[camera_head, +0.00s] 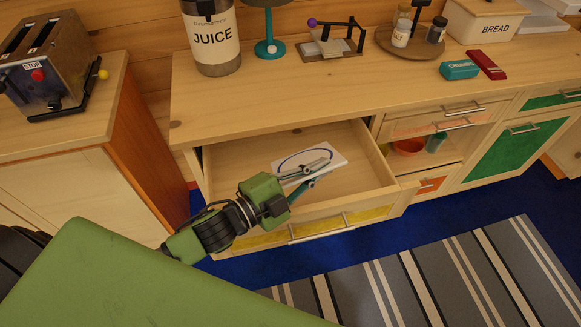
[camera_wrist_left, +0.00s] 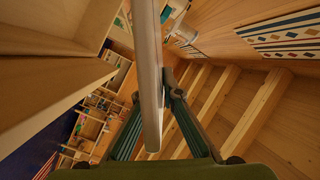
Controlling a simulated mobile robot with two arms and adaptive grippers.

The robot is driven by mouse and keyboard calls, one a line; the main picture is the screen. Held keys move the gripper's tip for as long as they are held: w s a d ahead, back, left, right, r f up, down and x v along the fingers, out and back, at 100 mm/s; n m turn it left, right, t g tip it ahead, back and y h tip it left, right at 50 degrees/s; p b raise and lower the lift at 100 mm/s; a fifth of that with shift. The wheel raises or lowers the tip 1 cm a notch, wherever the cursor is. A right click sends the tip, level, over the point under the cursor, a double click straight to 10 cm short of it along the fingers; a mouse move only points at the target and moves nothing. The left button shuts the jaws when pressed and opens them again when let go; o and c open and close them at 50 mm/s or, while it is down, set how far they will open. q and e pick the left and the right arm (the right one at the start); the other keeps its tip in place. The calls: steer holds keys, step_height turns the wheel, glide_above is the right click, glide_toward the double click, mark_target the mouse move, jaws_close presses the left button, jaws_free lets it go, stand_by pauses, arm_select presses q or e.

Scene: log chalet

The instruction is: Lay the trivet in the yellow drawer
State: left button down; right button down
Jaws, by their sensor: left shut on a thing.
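The trivet (camera_head: 322,155), a white square plate with a dark blue ring, is held over the open yellow drawer (camera_head: 372,214). My left gripper (camera_head: 305,170) is shut on its near edge. In the left wrist view the trivet (camera_wrist_left: 149,65) shows edge-on as a pale slab between the fingers of the left gripper (camera_wrist_left: 156,115). The drawer is pulled out, and its pale wooden inside looks otherwise empty, though the trivet and arm hide part of it. I cannot tell how far the trivet is above the drawer floor. My right gripper is not in view.
The worktop above the drawer holds a juice dispenser (camera_head: 213,40), a teal lamp base (camera_head: 270,48), a spice turntable (camera_head: 410,42) and a bread box (camera_head: 485,18). A toaster (camera_head: 52,65) stands at left. An open compartment with a red bowl (camera_head: 408,147) is right of the drawer.

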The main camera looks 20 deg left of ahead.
mark_target(306, 151)
arm_select(q)
steer(key=shift+w+f, duration=0.1)
steer(key=shift+w, duration=0.15)
steer(key=w+a+f, duration=0.1)
steer(key=w+a, duration=0.1)
steer(key=w+a+f, duration=0.1)
steer(key=w+f, duration=0.1)
steer(key=w, duration=0.1)
steer(key=w+a+f, duration=0.2)
steer(key=w, duration=0.1)
steer(key=shift+w+a+f, duration=0.15)
steer(key=shift+w+a, duration=0.05)
steer(key=shift+a, duration=0.1)
steer(key=shift+w+a+f, duration=0.2)
steer(key=shift+w+a, duration=0.05)
steer(key=shift+w, duration=0.05)
steer(key=shift+w+a+f, duration=0.4)
steer(key=shift+w+f, duration=0.15)
steer(key=shift+w, duration=0.05)
steer(key=shift+w+a+f, duration=0.35)
steer(key=shift+w+f, duration=0.2)
steer(key=shift+w, duration=0.05)
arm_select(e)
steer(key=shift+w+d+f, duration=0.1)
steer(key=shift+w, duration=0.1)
arm_select(q)
steer(key=shift+f+b, duration=0.65)
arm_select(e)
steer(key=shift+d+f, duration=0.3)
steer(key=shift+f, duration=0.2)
